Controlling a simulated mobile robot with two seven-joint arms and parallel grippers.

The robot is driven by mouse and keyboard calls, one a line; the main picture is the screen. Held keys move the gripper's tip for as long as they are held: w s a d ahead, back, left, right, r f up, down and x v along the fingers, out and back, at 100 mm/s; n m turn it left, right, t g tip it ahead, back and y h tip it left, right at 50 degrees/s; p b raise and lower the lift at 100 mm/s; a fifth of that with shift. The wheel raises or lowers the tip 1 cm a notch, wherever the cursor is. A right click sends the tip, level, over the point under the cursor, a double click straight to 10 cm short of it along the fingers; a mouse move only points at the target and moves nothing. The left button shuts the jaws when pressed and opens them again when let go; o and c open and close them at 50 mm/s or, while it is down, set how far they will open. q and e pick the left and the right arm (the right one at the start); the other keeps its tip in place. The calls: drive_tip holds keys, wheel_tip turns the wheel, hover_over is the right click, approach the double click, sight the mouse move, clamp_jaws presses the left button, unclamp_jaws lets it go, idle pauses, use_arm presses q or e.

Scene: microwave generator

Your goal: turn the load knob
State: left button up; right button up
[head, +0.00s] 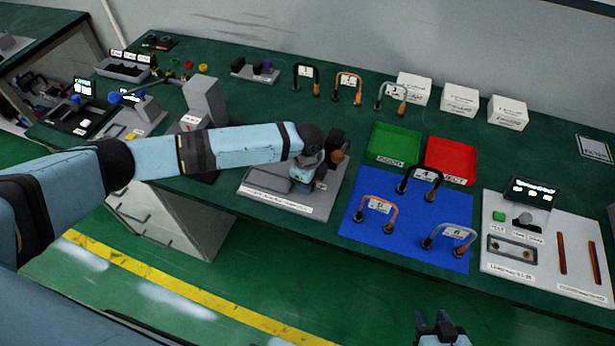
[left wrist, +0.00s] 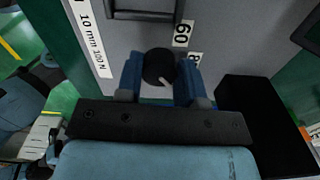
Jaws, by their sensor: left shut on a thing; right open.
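The load knob (left wrist: 158,67) is a round black knob with a white pointer, seen in the left wrist view next to a "60" label. My left gripper (left wrist: 160,80) has a blue finger on each side of the knob and is shut on it. In the head view my left gripper (head: 308,170) is over the grey fixture plate (head: 262,192), and the knob is hidden there by the gripper and arm. My right gripper (head: 440,328) is open and empty at the bottom edge, away from the bench.
Right of the fixture are a blue mat (head: 400,235) with several U-shaped handles, a green tray (head: 393,143) and a red tray (head: 450,160). A test panel (head: 510,275) stands at far right. White boxes (head: 460,99) line the back. A grey block (head: 203,102) stands behind my left arm.

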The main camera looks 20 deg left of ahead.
use_arm(q)
drive_tip(key=shift+r+m, duration=0.1)
drive_tip(key=shift+m, duration=0.7)
drive_tip(key=o, duration=0.7)
drive_tip(key=shift+c, duration=0.2)
wheel_tip(320, 180, up, 14)
drive_tip(key=shift+b, duration=0.35)
drive_tip(key=shift+f, duration=0.2)
